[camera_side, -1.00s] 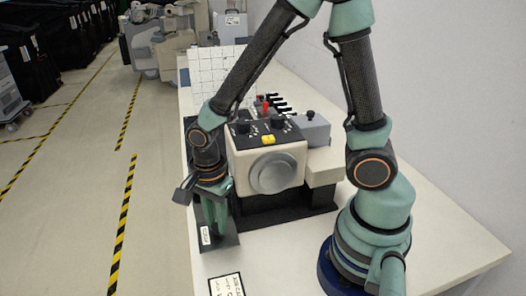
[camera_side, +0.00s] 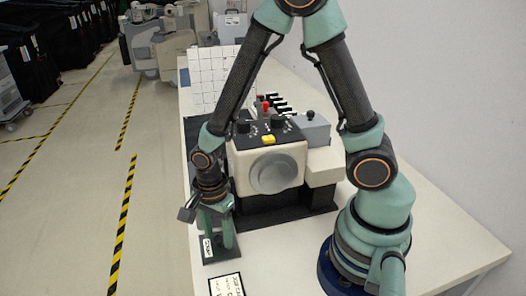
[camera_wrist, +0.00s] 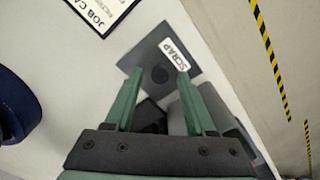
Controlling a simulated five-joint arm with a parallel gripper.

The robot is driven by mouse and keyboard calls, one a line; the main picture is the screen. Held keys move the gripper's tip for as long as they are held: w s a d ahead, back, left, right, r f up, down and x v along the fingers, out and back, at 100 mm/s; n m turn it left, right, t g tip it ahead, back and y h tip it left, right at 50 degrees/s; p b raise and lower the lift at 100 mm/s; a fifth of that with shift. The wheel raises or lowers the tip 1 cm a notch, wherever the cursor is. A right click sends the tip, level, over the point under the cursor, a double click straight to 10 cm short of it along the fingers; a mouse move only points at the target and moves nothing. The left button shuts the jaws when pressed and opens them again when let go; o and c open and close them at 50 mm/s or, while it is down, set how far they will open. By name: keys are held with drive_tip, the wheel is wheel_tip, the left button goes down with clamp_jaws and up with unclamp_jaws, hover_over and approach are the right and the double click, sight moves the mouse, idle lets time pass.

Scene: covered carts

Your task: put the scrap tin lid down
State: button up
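A flat dark grey square plate with a white SCRAP label (camera_wrist: 179,51), which I take to be the scrap tin lid (camera_wrist: 143,58), lies below my gripper (camera_wrist: 158,73) in the wrist view. A round dark spot or knob (camera_wrist: 160,74) shows between my fingertips, with gaps on both sides. The fingers are apart and appear to touch nothing. In the side view the lid (camera_side: 208,257) is at the table's left edge, under my gripper (camera_side: 218,246), which points down close to it. The fingers hide part of the lid. I cannot tell whether anything lies under it.
A cream machine with a round silver disc (camera_side: 273,173) and dark top stands just right of my gripper. A job card (camera_side: 226,285) lies near the front edge. A white tiled panel (camera_side: 209,80) stands behind. The floor drops away left of the table (camera_side: 300,262).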

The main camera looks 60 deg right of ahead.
drive_tip(key=shift+r, duration=0.1)
wheel_tip(320, 180, up, 12)
idle(0.8)
drive_tip(key=shift+r, duration=0.15)
wheel_tip(320, 180, up, 8)
drive_tip(key=n+t, duration=0.4)
drive_tip(key=n, duration=0.6)
hover_over(218, 236)
drive_tip(key=d, duration=0.5)
drive_tip(key=shift+s+d+r+n+t, duration=0.25)
drive_tip(key=shift+s+d+r+n, duration=0.15)
drive_tip(key=shift+n, duration=0.95)
drive_tip(key=shift+s+d+r+n+t, duration=0.3)
drive_tip(key=shift+d+r+n, duration=0.25)
drive_tip(key=shift+n, duration=0.75)
drive_tip(key=shift+s+d+r+n+t, duration=0.3)
drive_tip(key=shift+d+r+n, duration=0.15)
drive_tip(key=shift+n, duration=0.9)
drive_tip(key=shift+d, duration=0.1)
